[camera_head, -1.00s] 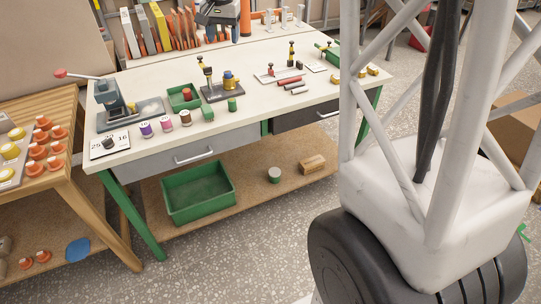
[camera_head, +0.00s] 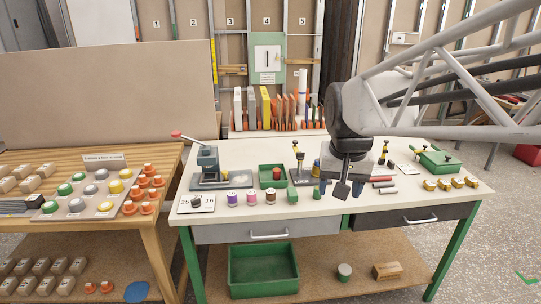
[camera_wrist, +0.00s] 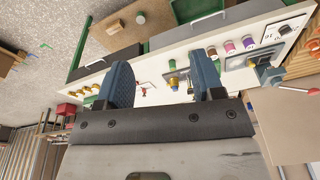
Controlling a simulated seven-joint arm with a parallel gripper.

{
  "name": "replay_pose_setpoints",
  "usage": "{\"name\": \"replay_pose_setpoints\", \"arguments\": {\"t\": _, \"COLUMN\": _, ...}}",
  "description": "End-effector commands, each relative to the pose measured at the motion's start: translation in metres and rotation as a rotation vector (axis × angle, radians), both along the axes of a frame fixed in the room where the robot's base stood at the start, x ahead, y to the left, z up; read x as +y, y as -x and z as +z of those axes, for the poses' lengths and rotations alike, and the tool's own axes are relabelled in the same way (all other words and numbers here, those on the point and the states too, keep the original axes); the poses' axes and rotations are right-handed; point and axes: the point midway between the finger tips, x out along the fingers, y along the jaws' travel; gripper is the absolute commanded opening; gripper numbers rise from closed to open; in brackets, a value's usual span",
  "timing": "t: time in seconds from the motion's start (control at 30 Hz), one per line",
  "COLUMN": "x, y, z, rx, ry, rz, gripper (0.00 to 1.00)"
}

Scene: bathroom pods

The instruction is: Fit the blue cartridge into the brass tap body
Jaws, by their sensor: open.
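My gripper (camera_head: 340,188) hangs open and empty over the front of the white workbench; its two blue-grey fingers stand wide apart in the wrist view (camera_wrist: 164,72). The brass tap body (camera_head: 316,173) stands by a dark press stand, partly hidden beside my gripper. It also shows between my fingers in the wrist view (camera_wrist: 173,81). Something bluish shows at its top, but I cannot tell whether that is the blue cartridge. Purple (camera_head: 232,198), magenta (camera_head: 251,199), brown (camera_head: 270,197) and green (camera_head: 292,196) small cylinders stand in a row along the front edge.
A green tray (camera_head: 262,183) with a red piece lies behind the row. A lever press (camera_head: 208,171) and number card (camera_head: 197,204) are at left. Red and grey rods (camera_head: 382,183) and brass fittings (camera_head: 450,183) lie right. A green bin (camera_head: 263,271) sits below.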

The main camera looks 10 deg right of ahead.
Motion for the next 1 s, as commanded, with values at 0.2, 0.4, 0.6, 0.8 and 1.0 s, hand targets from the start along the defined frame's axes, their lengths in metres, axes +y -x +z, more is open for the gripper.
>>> {"name": "replay_pose_setpoints", "arguments": {"t": 0.2, "x": 0.007, "y": 0.060, "z": -0.019, "rx": -0.019, "ry": 0.014, "rz": 0.078, "gripper": 0.62}}
{"name": "replay_pose_setpoints", "arguments": {"t": 0.4, "x": 0.011, "y": 0.109, "z": -0.041, "rx": -0.035, "ry": 0.027, "rz": 0.147, "gripper": 0.62}}
{"name": "replay_pose_setpoints", "arguments": {"t": 0.6, "x": 0.014, "y": 0.139, "z": -0.058, "rx": -0.045, "ry": 0.036, "rz": 0.192, "gripper": 0.62}}
{"name": "replay_pose_setpoints", "arguments": {"t": 0.8, "x": 0.014, "y": 0.149, "z": -0.064, "rx": -0.047, "ry": 0.040, "rz": 0.208, "gripper": 0.62}}
{"name": "replay_pose_setpoints", "arguments": {"t": 1.0, "x": 0.014, "y": 0.149, "z": -0.064, "rx": -0.047, "ry": 0.040, "rz": 0.208, "gripper": 0.62}}
